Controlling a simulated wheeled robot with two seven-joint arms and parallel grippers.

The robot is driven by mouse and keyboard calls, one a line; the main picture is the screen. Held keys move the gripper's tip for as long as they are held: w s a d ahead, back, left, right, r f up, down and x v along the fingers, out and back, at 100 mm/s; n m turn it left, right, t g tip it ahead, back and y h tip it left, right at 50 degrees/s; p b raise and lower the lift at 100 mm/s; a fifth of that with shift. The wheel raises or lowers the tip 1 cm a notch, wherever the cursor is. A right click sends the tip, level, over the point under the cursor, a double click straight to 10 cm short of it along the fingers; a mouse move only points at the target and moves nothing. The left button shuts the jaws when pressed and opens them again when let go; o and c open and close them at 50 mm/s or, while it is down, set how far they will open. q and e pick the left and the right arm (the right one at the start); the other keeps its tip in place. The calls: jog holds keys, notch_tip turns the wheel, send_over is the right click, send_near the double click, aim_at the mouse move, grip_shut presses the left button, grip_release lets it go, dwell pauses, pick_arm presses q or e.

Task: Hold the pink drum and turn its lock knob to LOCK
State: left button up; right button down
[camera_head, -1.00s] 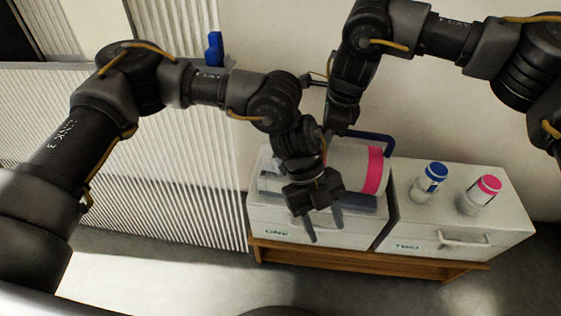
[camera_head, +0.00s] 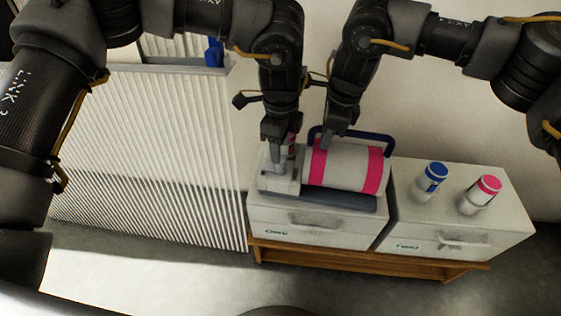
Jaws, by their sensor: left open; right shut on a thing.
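The pink drum (camera_head: 345,167), a white cylinder with a pink band near each end, lies on its side in a grey cradle (camera_head: 315,196) on the cabinet marked ONE. A blue bar (camera_head: 378,137) arches behind its top. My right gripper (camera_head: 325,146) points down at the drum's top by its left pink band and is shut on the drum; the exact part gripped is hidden. My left gripper (camera_head: 278,160) is open, pointing down over the pale fitting (camera_head: 281,184) at the drum's left end. The lock knob and its marking cannot be made out.
A blue-capped bottle (camera_head: 430,183) and a pink-capped bottle (camera_head: 481,194) stand on cabinet TWO (camera_head: 440,222) at the right. A ribbed white panel (camera_head: 150,150) with a blue object (camera_head: 213,52) on top stands at the left. My forearms are close together above the drum.

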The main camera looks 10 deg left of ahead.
aim_at(281, 163)
pick_arm(q)
notch_tip(281, 163, down, 7)
jog(key=shift+r, duration=0.2)
jog(key=c, duration=1)
